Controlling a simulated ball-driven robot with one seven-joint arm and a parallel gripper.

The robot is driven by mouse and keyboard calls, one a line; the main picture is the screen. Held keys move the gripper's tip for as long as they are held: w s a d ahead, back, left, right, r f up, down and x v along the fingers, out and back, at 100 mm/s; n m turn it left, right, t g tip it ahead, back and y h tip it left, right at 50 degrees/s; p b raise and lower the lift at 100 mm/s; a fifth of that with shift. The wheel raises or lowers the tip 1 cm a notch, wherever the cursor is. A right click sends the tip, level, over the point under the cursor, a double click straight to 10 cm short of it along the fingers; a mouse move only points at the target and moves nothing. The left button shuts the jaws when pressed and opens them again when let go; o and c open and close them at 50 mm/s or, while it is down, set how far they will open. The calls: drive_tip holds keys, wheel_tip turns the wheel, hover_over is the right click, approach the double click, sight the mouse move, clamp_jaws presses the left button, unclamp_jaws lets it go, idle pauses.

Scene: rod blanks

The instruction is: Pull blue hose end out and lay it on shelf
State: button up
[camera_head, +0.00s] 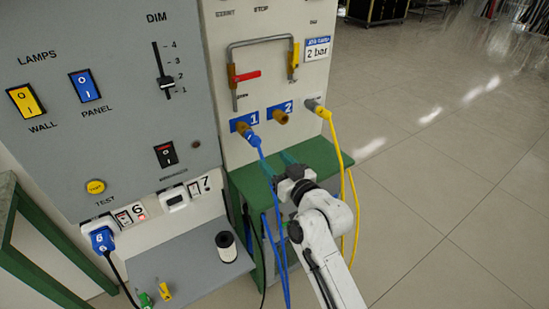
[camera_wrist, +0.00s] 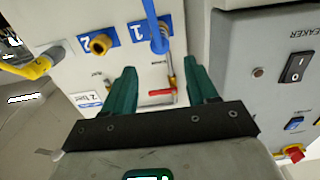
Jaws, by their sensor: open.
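The blue hose end (camera_head: 251,138) sits in the brass port under label 1 on the pale panel. Its blue hose (camera_head: 268,175) hangs down past the green ledge. In the wrist view the hose end (camera_wrist: 158,42) is plugged in beyond my fingers, near the top. My gripper (camera_head: 281,168) is open and empty, below and right of port 1 in the head view. In the wrist view its teal fingers (camera_wrist: 162,80) are apart, with no hose between their tips. A green shelf-like ledge (camera_head: 318,152) lies below the ports, partly hidden by my arm. A grey shelf (camera_head: 190,270) is lower left.
Brass port 2 (camera_head: 279,116) is empty. A yellow hose (camera_head: 338,150) is plugged in at its right. A red-handled valve (camera_head: 247,76) is above port 1. A black-and-white spool (camera_head: 226,246) stands on the grey shelf. Open floor (camera_head: 450,190) lies to the right.

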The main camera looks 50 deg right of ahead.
sight(258, 144)
drive_tip(key=p+x, duration=0.4)
drive_tip(key=x, duration=0.6)
drive_tip(key=shift+b+x, duration=0.3)
drive_tip(key=shift+x, duration=0.7)
clamp_jaws()
idle(0.5)
drive_tip(key=shift+p+v, duration=0.75)
drive_tip(key=shift+v, duration=0.5)
drive_tip(key=shift+v, duration=1.25)
drive_tip(key=shift+s+b, duration=0.1)
drive_tip(key=shift+b, duration=0.2)
